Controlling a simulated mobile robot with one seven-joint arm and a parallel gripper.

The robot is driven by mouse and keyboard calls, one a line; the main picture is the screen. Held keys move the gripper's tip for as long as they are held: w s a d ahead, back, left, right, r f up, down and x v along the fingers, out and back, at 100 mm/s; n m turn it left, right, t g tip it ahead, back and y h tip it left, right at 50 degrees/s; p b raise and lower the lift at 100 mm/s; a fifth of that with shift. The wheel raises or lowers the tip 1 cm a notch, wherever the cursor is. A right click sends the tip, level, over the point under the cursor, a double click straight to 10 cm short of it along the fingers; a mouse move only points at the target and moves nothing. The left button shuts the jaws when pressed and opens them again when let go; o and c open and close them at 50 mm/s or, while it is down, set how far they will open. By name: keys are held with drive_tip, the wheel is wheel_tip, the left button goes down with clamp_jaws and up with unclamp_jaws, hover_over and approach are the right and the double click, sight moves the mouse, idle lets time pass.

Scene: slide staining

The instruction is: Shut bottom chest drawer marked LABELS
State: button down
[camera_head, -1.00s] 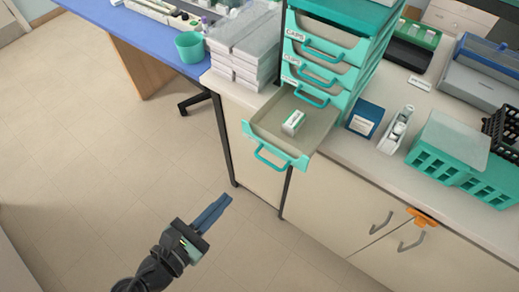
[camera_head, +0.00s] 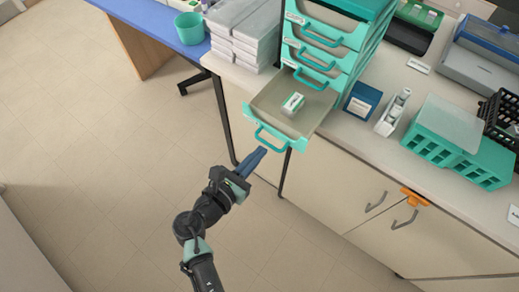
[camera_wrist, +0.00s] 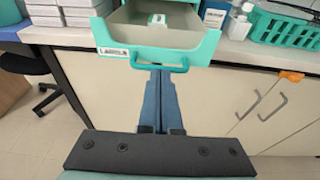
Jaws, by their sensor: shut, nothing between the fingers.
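The bottom drawer (camera_head: 262,101) of the teal chest (camera_head: 340,38) is pulled far out over the counter's front edge. A small white and green box (camera_head: 292,103) lies inside it. Its teal handle (camera_head: 269,139) is on the front panel. In the wrist view the drawer front (camera_wrist: 185,54) carries a small label (camera_wrist: 113,53), too small to read surely. My gripper (camera_head: 262,151) is shut and empty, its blue fingers just in front of and below the handle. In the wrist view the fingertips (camera_wrist: 160,72) appear close to the handle (camera_wrist: 160,66); contact cannot be told.
The other chest drawers above are shut. Stacked grey-white boxes (camera_head: 241,32) stand left of the chest; a blue box (camera_head: 362,101) and a white bottle rack (camera_head: 393,112) stand right. Cupboard doors with handles (camera_head: 405,219) are below the counter. The floor (camera_head: 110,150) at left is clear.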

drive_tip(key=shift+w+d+f, duration=0.15)
drive_tip(key=shift+w+d, duration=0.15)
drive_tip(key=shift+w, duration=0.15)
drive_tip(key=shift+w, duration=0.1)
